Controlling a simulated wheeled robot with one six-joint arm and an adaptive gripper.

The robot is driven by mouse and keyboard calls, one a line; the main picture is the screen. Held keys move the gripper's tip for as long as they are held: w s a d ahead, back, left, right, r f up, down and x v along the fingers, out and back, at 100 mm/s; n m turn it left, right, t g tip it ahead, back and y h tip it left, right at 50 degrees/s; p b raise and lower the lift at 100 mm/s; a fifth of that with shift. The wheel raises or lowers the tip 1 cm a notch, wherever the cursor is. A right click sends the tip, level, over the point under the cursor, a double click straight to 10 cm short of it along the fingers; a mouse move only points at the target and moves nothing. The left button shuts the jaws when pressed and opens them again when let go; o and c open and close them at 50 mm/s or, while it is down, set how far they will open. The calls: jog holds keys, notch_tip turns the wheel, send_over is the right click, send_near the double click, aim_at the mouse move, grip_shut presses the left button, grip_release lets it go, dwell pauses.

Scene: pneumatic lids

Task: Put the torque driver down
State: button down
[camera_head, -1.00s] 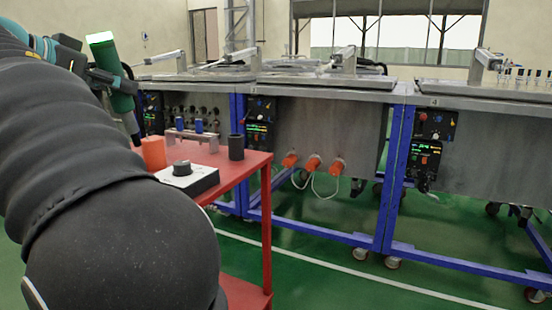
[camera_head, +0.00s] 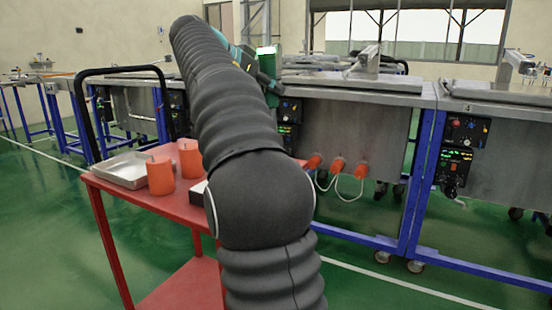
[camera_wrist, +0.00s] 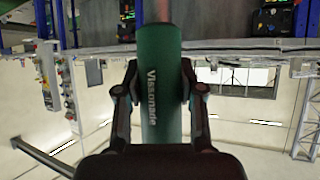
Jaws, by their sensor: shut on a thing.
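The torque driver is a green cylinder with a pale glowing top. In the head view the torque driver (camera_head: 268,66) shows past the far end of my arm, in front of the benches. In the wrist view its green body (camera_wrist: 161,95) with white lettering stands between both fingers. My gripper (camera_wrist: 160,88) is shut on it. I see no surface touching the driver.
A red cart (camera_head: 135,203) stands below my arm. On it are a metal tray (camera_head: 122,171) and two orange cylinders, one in front (camera_head: 160,176) and one behind (camera_head: 189,158). My arm hides the cart's right part. Steel benches (camera_head: 350,125) on blue frames stand behind.

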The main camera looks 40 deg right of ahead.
jog(key=w+d+p, duration=0.2)
jog(key=w+d, duration=0.3)
notch_tip(320, 180, down, 11)
jog(key=b, duration=0.3)
jog(key=shift+w+d+n+t+y, duration=0.25)
jog(key=shift+w+n+t+y, duration=0.05)
jog(key=shift+w+t+y, duration=0.1)
jog(key=shift+f, duration=0.2)
jog(key=c, duration=0.7)
grip_release()
